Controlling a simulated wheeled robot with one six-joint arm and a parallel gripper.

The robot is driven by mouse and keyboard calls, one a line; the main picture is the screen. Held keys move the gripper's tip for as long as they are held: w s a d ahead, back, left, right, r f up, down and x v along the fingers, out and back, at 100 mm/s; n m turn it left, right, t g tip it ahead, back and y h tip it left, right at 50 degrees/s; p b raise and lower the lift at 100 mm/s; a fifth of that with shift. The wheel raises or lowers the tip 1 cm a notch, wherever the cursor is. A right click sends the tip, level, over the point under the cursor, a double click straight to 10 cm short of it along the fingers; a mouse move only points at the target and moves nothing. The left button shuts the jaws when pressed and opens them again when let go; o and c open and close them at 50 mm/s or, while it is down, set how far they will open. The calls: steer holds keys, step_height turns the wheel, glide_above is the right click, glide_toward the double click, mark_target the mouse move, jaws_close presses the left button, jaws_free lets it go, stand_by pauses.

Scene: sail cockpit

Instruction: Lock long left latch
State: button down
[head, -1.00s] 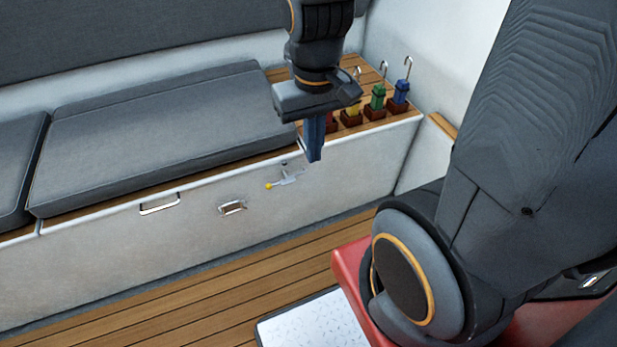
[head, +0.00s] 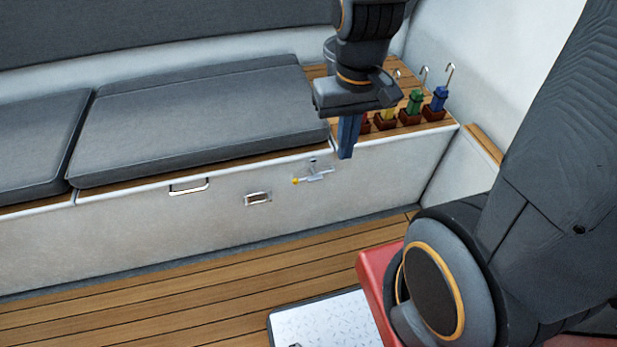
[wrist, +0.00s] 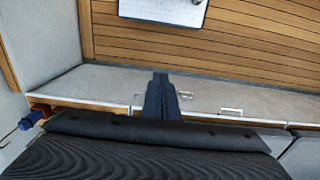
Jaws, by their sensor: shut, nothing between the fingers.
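A metal latch (head: 315,173) with a long lever ending in a yellow knob is mounted on the white bench front, just below the seat edge. Its lever lies nearly level, with the knob at the left. My gripper (head: 346,154) is shut and empty, pointing down. In the head view it appears just right of the latch and above it; I cannot tell the exact gap. In the wrist view the shut fingers (wrist: 160,77) reach over the bench front, and the latch (wrist: 186,96) shows only partly beside them.
A small metal fitting (head: 257,199) and a pull handle (head: 188,187) sit further left on the bench front. Grey cushions (head: 195,118) cover the seat. Colored handles with hooks (head: 413,103) stand at the right end.

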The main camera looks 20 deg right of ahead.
steer(key=w+a+f+t, duration=0.2)
steer(key=w+a+f, duration=0.1)
steer(key=w+f, duration=0.8)
steer(key=t, duration=0.1)
glide_toward(300, 178)
steer(key=x, duration=0.6)
steer(key=shift+p, duration=0.3)
